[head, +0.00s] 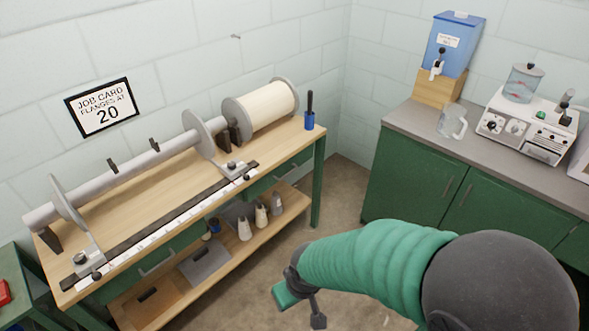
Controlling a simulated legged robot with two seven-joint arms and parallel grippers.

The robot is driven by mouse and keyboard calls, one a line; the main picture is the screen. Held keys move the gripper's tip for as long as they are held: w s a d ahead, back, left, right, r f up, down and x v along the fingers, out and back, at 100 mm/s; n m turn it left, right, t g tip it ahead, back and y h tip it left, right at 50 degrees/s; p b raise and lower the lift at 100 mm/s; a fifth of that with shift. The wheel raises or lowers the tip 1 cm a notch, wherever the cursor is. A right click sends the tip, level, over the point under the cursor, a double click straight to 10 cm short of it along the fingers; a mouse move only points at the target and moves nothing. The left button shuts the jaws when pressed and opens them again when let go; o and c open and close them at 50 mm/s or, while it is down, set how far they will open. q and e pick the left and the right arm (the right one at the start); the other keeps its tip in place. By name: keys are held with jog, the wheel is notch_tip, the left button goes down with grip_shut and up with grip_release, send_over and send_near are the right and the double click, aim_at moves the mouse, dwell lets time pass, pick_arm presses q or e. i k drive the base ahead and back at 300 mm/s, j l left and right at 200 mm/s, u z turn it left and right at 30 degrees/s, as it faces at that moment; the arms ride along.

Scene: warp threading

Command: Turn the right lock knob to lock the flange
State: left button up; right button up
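The right flange (197,137) is a grey disc on the long grey beam (150,160) above the wooden bench. Its foot reaches forward to the ruler (170,226) and carries small dark knobs, one of them at the front (247,176). I cannot tell from here whether it is locked. The left flange (66,203) has a similar foot with a dark knob (97,276). My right gripper (302,307) is in front of the bench, low in the picture, well apart from the knobs; its fingers are spread and empty. My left gripper is out of view.
A white roll (266,106) sits at the beam's right end, with a blue cup (309,121) beside it. The lower shelf (165,292) holds several cones and trays. A wall card (102,107) reads "FLANGES AT 20". A green cabinet (430,175) stands right.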

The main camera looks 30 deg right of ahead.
aim_at(231, 164)
jog(key=z, duration=0.6)
jog(key=i+l+u, duration=0.1)
jog(key=u, duration=0.3)
jog(key=i+l+u, duration=0.1)
jog(key=u, duration=0.3)
jog(key=l+u, duration=0.1)
jog(key=u, duration=0.3)
jog(key=i+l+u, duration=0.1)
jog(key=u, duration=0.35)
jog(key=l+u, duration=0.25)
jog(key=u, duration=0.15)
